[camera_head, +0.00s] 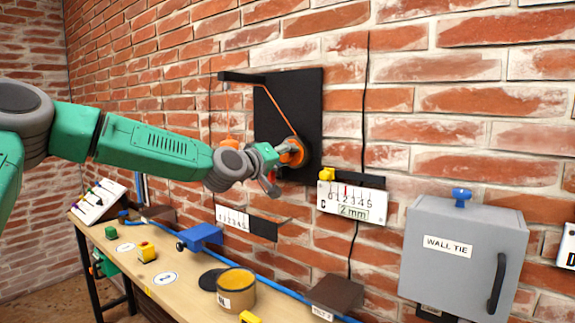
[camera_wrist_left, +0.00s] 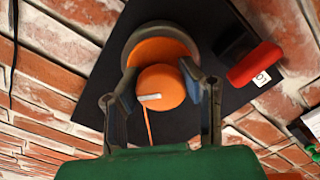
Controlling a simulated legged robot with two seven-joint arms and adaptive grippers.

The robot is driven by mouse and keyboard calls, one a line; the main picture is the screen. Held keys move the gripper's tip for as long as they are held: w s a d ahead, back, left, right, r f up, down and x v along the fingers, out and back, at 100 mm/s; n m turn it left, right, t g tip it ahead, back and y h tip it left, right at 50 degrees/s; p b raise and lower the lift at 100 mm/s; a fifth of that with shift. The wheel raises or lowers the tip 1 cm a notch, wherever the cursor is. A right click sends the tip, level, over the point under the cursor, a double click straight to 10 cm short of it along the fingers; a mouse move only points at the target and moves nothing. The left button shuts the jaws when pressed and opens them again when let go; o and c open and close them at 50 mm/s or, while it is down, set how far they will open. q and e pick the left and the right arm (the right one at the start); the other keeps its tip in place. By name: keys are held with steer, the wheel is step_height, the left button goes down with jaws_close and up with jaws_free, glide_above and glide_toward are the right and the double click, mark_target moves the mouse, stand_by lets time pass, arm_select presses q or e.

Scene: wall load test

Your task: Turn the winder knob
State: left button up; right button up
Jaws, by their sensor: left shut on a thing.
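The winder knob is an orange round knob (camera_wrist_left: 160,88) in front of a larger orange and grey disc (camera_wrist_left: 158,48), mounted on a black wall panel (camera_head: 312,100). In the head view the orange knob (camera_head: 292,152) is partly hidden by my left gripper (camera_head: 280,163). An orange cord runs from the disc up to a black bracket (camera_head: 240,77). In the left wrist view my left gripper (camera_wrist_left: 162,92) has its fingers on both sides of the knob and is shut on it. A white mark shows on the knob face. My right gripper is not in view.
A red block (camera_wrist_left: 254,65) sticks out beside the disc. A scale plate reading 2 mm (camera_head: 352,203) and a grey WALL TIE box (camera_head: 462,258) are on the wall to the right.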

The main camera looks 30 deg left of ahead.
arm_select(q)
steer(key=n+b, duration=0.1)
steer(key=n, duration=0.1)
steer(key=n+b, duration=0.1)
steer(key=n, duration=0.1)
steer(key=shift+a+f+n, duration=0.1)
steer(key=shift+f+n, duration=0.1)
steer(key=shift+n, duration=0.1)
steer(key=shift+r+n+b, duration=0.1)
steer(key=shift+n+b, duration=1)
steer(key=shift+n, duration=0.8)
steer(key=o, duration=1.2)
steer(key=shift+a, duration=0.2)
